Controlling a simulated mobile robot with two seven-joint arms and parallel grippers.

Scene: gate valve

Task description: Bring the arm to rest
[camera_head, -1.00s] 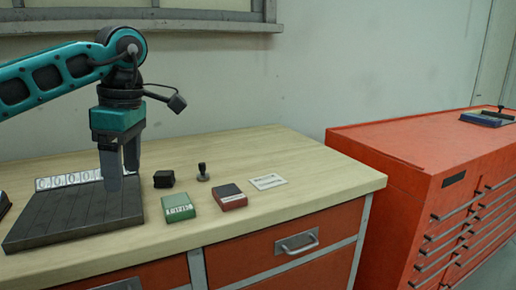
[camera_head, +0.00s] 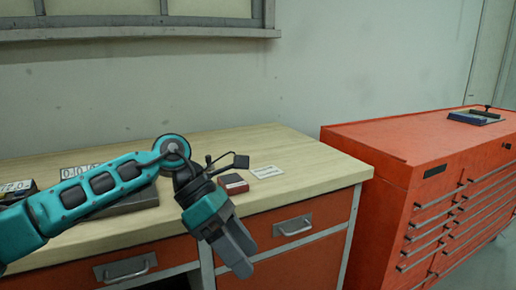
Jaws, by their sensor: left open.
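My left arm comes in from the left, teal and black. Its left gripper (camera_head: 238,257) is open and empty and points down and to the right, in front of the workbench's drawers. It appears apart from everything on the bench. My right gripper is not in view.
The wooden workbench (camera_head: 318,169) carries a dark board (camera_head: 140,201), mostly behind my arm, a red box (camera_head: 233,183) and a white card (camera_head: 267,172). The green box is hidden. A red tool cabinet (camera_head: 390,150) stands to the right with a blue item (camera_head: 474,117) on top.

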